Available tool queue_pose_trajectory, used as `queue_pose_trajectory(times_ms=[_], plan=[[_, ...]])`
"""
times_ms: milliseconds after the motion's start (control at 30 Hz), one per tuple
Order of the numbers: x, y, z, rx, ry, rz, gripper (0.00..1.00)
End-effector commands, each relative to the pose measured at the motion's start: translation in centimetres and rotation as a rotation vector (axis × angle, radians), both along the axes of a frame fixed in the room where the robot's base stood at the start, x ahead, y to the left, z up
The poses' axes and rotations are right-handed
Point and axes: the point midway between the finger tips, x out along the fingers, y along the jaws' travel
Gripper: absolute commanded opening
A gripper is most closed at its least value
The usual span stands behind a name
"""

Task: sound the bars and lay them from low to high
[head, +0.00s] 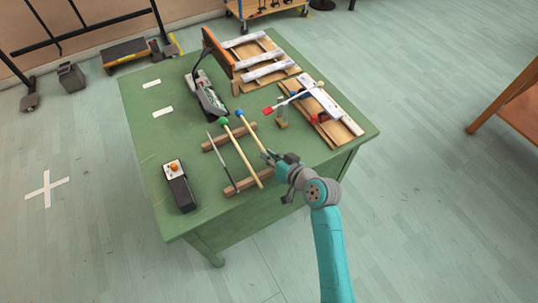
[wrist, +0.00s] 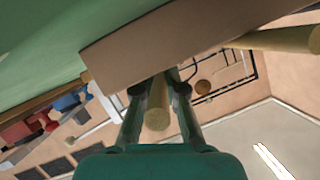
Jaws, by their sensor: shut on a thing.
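The handle's round end (wrist: 157,118) shows between the fingers in the wrist view. Several pale bars (head: 268,70) lie across a wooden frame at the back. Another pale bar (head: 318,98) lies on a wooden base (head: 347,124) at the right.
A black box with an orange button (head: 177,187) stands at the front left. A dark device (head: 208,96) and an upright brown board (head: 217,52) stand behind the rails.

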Motion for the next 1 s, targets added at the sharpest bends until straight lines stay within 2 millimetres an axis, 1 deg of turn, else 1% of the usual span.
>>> queue_pose_trajectory(times_ms=[533, 567, 600, 667, 1000], plan=[[0.0, -0.01, -0.52, 0.0, 0.0, 0.0, 0.0], [0.0, -0.01, -0.52, 0.0, 0.0, 0.0, 0.15], [-0.01, 0.0, -0.53, 0.0, 0.0, 0.0, 0.25], [-0.01, 0.0, -0.53, 0.0, 0.0, 0.0, 0.39], [-0.16, -0.18, -0.47, 0.0, 0.001, -0.001, 0.39]])
